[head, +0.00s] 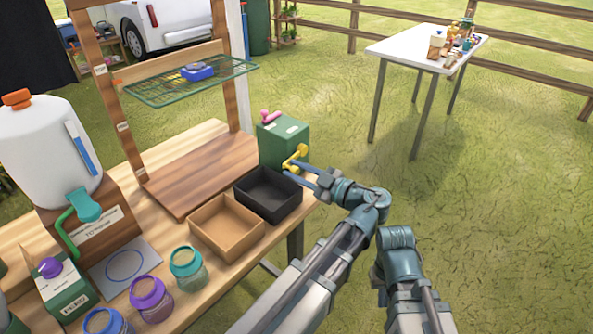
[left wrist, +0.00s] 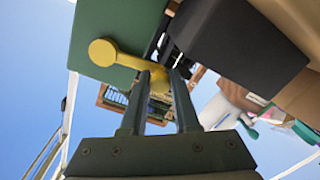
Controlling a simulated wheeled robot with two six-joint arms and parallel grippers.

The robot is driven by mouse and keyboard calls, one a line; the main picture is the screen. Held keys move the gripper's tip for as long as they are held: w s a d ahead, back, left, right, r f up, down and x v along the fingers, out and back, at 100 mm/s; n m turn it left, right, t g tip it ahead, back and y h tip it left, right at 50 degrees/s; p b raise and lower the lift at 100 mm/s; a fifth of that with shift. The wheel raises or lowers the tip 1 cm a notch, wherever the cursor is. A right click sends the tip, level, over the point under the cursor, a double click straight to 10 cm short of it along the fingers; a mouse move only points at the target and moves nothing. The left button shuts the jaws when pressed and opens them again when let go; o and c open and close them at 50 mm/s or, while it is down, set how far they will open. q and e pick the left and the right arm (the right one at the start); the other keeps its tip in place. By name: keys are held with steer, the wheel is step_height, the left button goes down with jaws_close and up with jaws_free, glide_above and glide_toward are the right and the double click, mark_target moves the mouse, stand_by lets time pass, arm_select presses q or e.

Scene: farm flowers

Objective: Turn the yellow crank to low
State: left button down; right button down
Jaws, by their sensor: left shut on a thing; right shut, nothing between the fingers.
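The yellow crank (head: 297,156) is on the front face of the green box (head: 284,143), at the right end of the wooden workbench. My left gripper (head: 303,169) reaches the crank from the right and is shut on it. In the left wrist view the crank (left wrist: 103,53) extends from a round end at the left to between the two fingertips (left wrist: 164,72). The green box (left wrist: 112,28) fills the upper left there. Any low mark cannot be made out. Of my right arm only links show in the head view; its fingers are not visible.
A black tray (head: 270,202) stands just below the green box, close to my left gripper, beside a tan tray (head: 224,240). Jars and a white dispenser (head: 48,150) stand at left.

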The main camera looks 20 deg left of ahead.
arm_select(q)
steer(key=shift+s, duration=0.1)
steer(key=c, duration=0.7)
jaws_free()
